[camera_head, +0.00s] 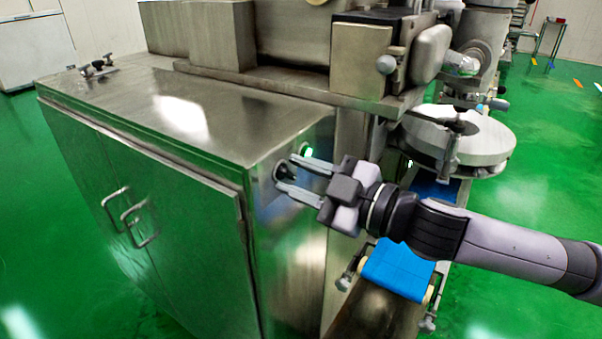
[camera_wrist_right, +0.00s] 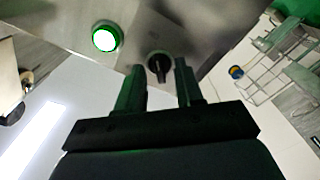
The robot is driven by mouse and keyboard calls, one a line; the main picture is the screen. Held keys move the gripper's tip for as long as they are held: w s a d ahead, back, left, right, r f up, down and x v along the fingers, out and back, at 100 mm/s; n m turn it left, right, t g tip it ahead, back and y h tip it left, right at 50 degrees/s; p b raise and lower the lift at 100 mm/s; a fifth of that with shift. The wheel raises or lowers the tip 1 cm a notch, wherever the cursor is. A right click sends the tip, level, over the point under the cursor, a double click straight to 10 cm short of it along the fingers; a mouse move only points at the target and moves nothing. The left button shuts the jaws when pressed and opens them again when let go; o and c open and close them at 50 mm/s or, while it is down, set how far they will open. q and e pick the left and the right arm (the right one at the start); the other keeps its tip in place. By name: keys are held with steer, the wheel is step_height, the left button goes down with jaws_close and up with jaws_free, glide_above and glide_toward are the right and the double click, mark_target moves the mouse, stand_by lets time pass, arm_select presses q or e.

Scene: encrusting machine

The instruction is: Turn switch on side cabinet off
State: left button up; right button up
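The steel side cabinet (camera_head: 205,120) stands at the left in the head view. Its right end panel carries a dark rotary switch (camera_head: 281,171), partly hidden by my fingers, and a lit green-ringed button (camera_head: 308,152). My right gripper (camera_head: 284,173) reaches in from the right, its two fingers apart at the switch. In the right wrist view the switch (camera_wrist_right: 159,66) lies just beyond and between the open fingertips of my right gripper (camera_wrist_right: 156,72), and the lit button (camera_wrist_right: 106,37) is up and left of it. Contact with the knob cannot be told. My left gripper is out of view.
The machine body (camera_head: 362,55) rises behind the cabinet, with a round steel disc (camera_head: 470,140) at its right. A blue conveyor belt (camera_head: 398,270) runs below my right arm. Cabinet door handles (camera_head: 140,222) stick out at the left. Green floor (camera_head: 540,185) is free at the right.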

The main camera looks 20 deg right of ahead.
jaws_close()
stand_by(0.3)
steer(key=n+p, duration=0.2)
steer(key=n, duration=0.1)
steer(key=shift+r+n, duration=0.1)
steer(key=shift+n, duration=0.3)
steer(key=n+p, duration=0.3)
steer(key=n, duration=0.2)
steer(key=n+p, duration=0.1)
steer(key=n, duration=0.4)
steer(key=shift+p, duration=0.35)
steer(key=shift+f+n, duration=0.2)
steer(key=shift+n, duration=1.8)
